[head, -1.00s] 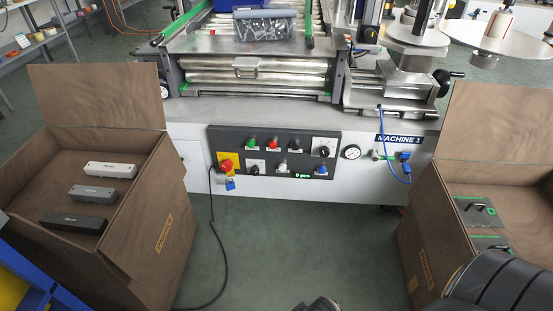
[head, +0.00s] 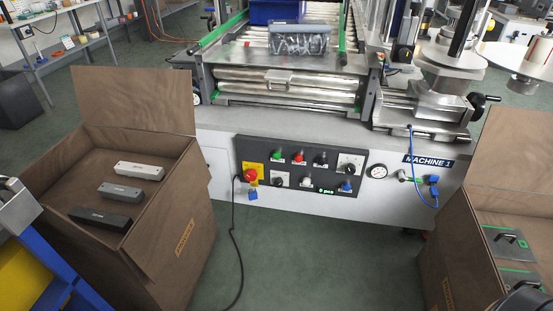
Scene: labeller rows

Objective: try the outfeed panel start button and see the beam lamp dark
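The dark control panel (head: 301,167) is on the white front of the machine marked MACHINE 1. A green button (head: 277,155) is at its upper left, with a red button (head: 299,157) to its right. A red mushroom button (head: 250,175) sits on a yellow plate with a blue padlock (head: 252,195) below. A small green display (head: 326,190) is lit at the bottom edge. Labels are too small to read, so I cannot tell which part is the beam lamp.
An open brown crate (head: 186,235) with three bars stands at left. Another brown crate (head: 440,265) with green-edged plates stands at right. Between them the green floor (head: 330,260) is clear except for a black cable (head: 234,250).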

